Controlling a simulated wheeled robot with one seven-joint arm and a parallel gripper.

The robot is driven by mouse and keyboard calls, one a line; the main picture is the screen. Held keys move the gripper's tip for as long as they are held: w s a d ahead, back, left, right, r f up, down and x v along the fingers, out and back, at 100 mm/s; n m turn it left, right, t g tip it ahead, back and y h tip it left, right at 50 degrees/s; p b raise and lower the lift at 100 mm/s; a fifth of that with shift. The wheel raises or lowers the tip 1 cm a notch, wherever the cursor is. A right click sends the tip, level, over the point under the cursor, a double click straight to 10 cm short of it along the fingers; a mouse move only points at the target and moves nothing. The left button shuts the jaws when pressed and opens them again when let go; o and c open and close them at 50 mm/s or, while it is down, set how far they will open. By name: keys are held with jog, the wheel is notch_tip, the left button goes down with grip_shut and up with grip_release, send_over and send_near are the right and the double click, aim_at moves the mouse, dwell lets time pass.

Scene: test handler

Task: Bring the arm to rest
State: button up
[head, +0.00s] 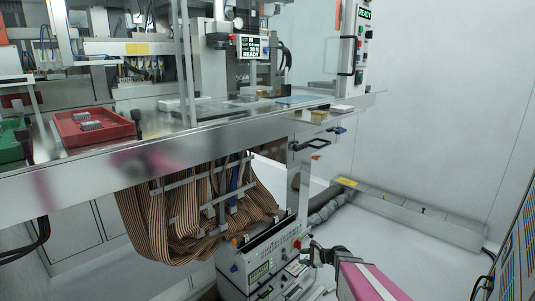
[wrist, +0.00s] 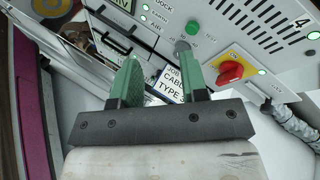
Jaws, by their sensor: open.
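My gripper (head: 318,252) is low in the head view, at the end of my pink arm, in front of a grey instrument cabinet (head: 262,255) under the bench. In the wrist view my gripper (wrist: 160,68) shows two green fingers spread apart, with nothing held between them. Beyond the fingers is a panel (wrist: 255,35) with a red rotary switch (wrist: 230,72), a green button and a grey knob. A white label (wrist: 172,85) reading "JOB CABLE TYPE" shows between the fingers. I cannot tell whether the fingers touch the panel.
Brown striped cable bundles (head: 205,205) hang under the metal bench (head: 170,145), left of the cabinet. A red tray (head: 95,128) with parts sits on the bench. A low floor duct (head: 410,215) runs at right. The pale floor right of the cabinet has free room.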

jog(key=s+d+r+n+g+h, duration=0.1)
jog(key=s+r+n+g+h, duration=0.4)
jog(key=s+r+n+h, duration=0.7)
jog(key=s+r+n, duration=0.3)
jog(key=s+n, duration=0.1)
jog(key=s, duration=0.1)
jog(key=shift+s+r+n+h, duration=0.25)
jog(key=shift+s+n+h, duration=0.05)
jog(key=shift+s+n, duration=0.1)
jog(key=shift+d, duration=0.1)
jog(key=shift+c, duration=0.3)
